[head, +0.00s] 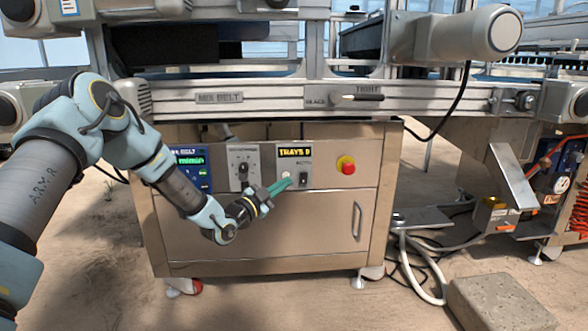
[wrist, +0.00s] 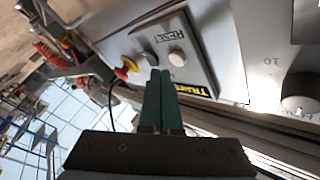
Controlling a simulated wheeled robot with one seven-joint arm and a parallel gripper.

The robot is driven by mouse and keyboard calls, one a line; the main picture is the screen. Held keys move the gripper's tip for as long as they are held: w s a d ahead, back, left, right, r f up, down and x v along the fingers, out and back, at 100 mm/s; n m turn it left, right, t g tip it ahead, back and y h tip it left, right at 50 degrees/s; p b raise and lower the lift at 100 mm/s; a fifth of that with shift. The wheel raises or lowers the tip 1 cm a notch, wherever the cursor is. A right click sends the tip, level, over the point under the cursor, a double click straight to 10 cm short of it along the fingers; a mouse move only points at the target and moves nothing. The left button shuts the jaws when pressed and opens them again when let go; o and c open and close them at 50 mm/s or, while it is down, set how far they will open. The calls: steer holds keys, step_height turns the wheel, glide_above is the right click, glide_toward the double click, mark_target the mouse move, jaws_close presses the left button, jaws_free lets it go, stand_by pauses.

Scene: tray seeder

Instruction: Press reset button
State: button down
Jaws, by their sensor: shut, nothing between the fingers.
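The control panel has a small display reading TRAYS (head: 295,152), and it also shows in the wrist view (wrist: 196,90). In the wrist view the fingertips (wrist: 160,73) end close beside the buttons. I cannot tell whether they touch.
A red emergency knob on a yellow base (head: 346,165) is to the right of the display. A dial (head: 242,168) and a blue-lit screen (head: 190,160) are to the left. A cabinet door with a handle (head: 357,221) is below. A metal rail (head: 280,98) runs above.

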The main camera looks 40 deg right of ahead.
steer(key=shift+s+a+p, duration=0.3)
steer(key=shift+s+a, duration=1.4)
steer(key=shift+s, duration=0.3)
steer(key=w+a+f+n+t+y+p, duration=0.1)
steer(key=w+a+n+t+y, duration=0.15)
steer(key=w+a+y, duration=0.4)
steer(key=w+a+n+t+y+p, duration=0.1)
steer(key=w+a+n+t+y, duration=0.2)
steer(key=w+a, duration=0.6)
steer(key=s+a+r+n+g+y, duration=0.1)
steer(key=a+n+y, duration=0.55)
steer(key=a, duration=1.35)
steer(key=s+a+r+n+g+y+p, duration=0.1)
steer(key=s+a+r+n+g+y, duration=0.1)
steer(key=s+a+n, duration=0.6)
steer(key=s+a+r+n+g+y+p, duration=0.1)
steer(key=s+a+r+n+g, duration=0.2)
steer(key=s+a, duration=0.7)
step_height(320, 180, up, 38)
steer(key=w+a+p, duration=0.2)
steer(key=p, duration=3.5)
steer(key=shift+w+a+f, duration=0.25)
steer(key=shift+w+a, duration=0.1)
steer(key=shift+w, duration=0.05)
